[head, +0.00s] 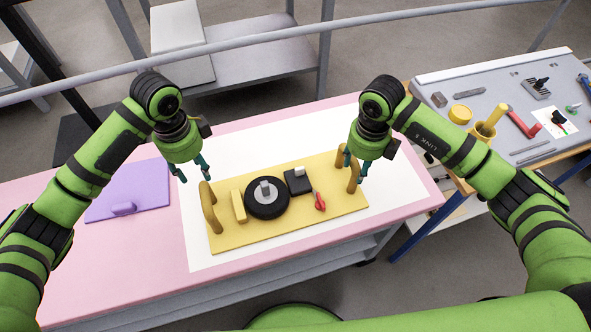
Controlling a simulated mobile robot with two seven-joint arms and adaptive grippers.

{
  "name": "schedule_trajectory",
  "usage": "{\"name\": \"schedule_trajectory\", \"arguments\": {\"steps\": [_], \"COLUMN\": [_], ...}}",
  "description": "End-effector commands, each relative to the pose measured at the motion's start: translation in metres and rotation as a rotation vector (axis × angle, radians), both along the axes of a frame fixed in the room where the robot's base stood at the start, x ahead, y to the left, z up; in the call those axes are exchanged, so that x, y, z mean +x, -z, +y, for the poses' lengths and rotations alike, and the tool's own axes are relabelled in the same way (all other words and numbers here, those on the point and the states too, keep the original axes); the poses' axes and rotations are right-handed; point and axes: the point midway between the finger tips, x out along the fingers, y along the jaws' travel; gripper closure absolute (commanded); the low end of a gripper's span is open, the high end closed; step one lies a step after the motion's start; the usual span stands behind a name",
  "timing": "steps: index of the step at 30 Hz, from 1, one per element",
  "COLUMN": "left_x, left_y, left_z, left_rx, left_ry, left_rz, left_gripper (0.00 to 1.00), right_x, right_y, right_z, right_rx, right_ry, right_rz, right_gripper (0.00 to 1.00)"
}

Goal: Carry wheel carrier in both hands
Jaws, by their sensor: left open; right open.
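The wheel carrier is a yellow board (300,226) with an upright yellow handle at each end. It lies on a white mat on the pink table. The left handle (211,208) and the right handle (353,172) stand up from it. A black wheel with a grey hub (267,198), a black block (298,182), a yellow block (239,206) and a small red part (320,201) sit on it. My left gripper (193,174) is open, above and left of the left handle. My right gripper (372,165) is open, close to the right handle; I cannot tell whether it touches.
A purple board (130,192) with a handle lies on the pink table (120,260) at left. A grey bench (500,90) with tools and a yellow cup (488,125) stands at right. A grey rail (270,40) runs behind the table. The white mat (300,262) is clear in front of the carrier.

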Motion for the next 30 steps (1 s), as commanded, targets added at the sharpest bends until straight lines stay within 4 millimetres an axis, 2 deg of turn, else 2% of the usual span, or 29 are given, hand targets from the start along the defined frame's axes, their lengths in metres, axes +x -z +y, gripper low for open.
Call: {"name": "schedule_trajectory", "arguments": {"steps": [3, 9, 30], "left_x": [0.0, 0.0, 0.0], "left_y": [0.0, 0.0, 0.0], "left_z": [0.0, 0.0, 0.003], "left_rx": [0.0, 0.0, 0.0], "left_ry": [0.0, 0.0, -0.001], "left_rz": [0.0, 0.0, 0.0], "left_gripper": [0.54, 0.54, 0.54], "right_x": [0.001, 0.0, 0.0], "right_y": [-0.025, -0.049, -0.056], "right_z": [-0.001, 0.0, 0.0], "right_rx": [-0.001, 0.0, 0.0], "right_ry": [0.0, 0.001, 0.001], "right_rz": [-0.005, 0.0, 0.0], "right_gripper": [0.54, 0.54, 0.54]}}
